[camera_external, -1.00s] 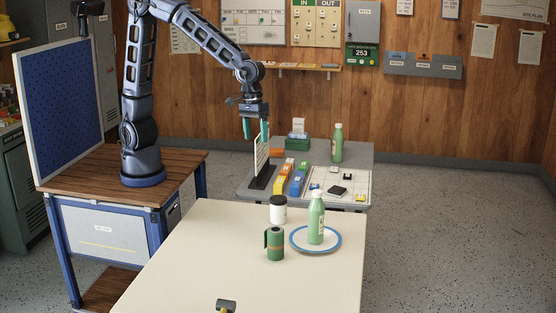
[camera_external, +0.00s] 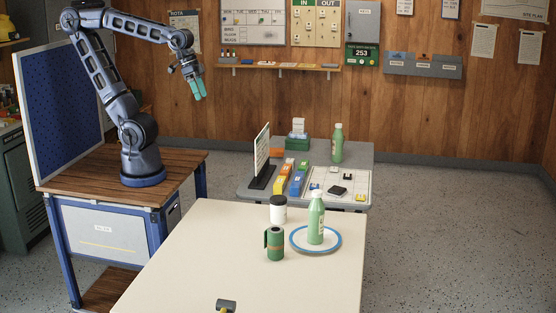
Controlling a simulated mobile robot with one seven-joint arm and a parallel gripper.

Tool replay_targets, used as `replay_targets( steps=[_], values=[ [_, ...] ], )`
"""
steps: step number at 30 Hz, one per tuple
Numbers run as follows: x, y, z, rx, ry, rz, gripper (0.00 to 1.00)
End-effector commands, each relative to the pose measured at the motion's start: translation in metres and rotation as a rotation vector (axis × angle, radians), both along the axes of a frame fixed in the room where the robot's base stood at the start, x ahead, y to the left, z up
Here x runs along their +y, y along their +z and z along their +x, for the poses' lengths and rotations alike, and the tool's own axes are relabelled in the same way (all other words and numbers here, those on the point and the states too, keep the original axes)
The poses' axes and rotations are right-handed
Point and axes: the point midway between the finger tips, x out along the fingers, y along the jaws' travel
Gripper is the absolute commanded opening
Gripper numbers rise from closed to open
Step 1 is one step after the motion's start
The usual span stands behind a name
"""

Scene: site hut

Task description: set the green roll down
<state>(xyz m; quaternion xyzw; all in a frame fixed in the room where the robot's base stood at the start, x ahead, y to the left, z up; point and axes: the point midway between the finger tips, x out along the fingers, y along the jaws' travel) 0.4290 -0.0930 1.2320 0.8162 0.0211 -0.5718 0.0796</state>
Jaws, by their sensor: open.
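The green roll (camera_external: 275,244) stands upright on the cream table (camera_external: 215,250), with a loose flap on its left side. It is just in front of a white jar with a black lid (camera_external: 278,209) and left of a plate. My gripper (camera_external: 199,89) is raised high at the upper left, well above and behind the table and far from the roll. Its teal fingers point down and to the right. They are open and nothing shows between them.
A green bottle (camera_external: 316,218) stands on the blue-rimmed plate (camera_external: 299,245). A hammer (camera_external: 226,305) lies at the table's front. Behind, a grey table (camera_external: 350,155) holds an upright sign board (camera_external: 262,150), coloured blocks and another green bottle (camera_external: 337,143). The cream table's left part is clear.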

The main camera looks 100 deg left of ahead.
Motion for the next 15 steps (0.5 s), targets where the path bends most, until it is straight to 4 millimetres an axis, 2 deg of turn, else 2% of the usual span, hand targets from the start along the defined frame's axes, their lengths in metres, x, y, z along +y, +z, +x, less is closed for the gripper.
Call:
replay_targets(
  steps=[1, 3, 6, 10, 15],
  values=[
    [0.004, -0.001, -0.013, -0.016, -0.023, 0.022, 0.74],
    [0.008, -0.002, -0.026, -0.030, -0.056, 0.050, 0.74],
    [0.011, -0.005, -0.040, -0.043, -0.093, 0.082, 0.74],
    [0.014, -0.007, -0.049, -0.051, -0.118, 0.104, 0.74],
    [0.014, -0.008, -0.050, -0.052, -0.124, 0.109, 0.74]
  ],
)
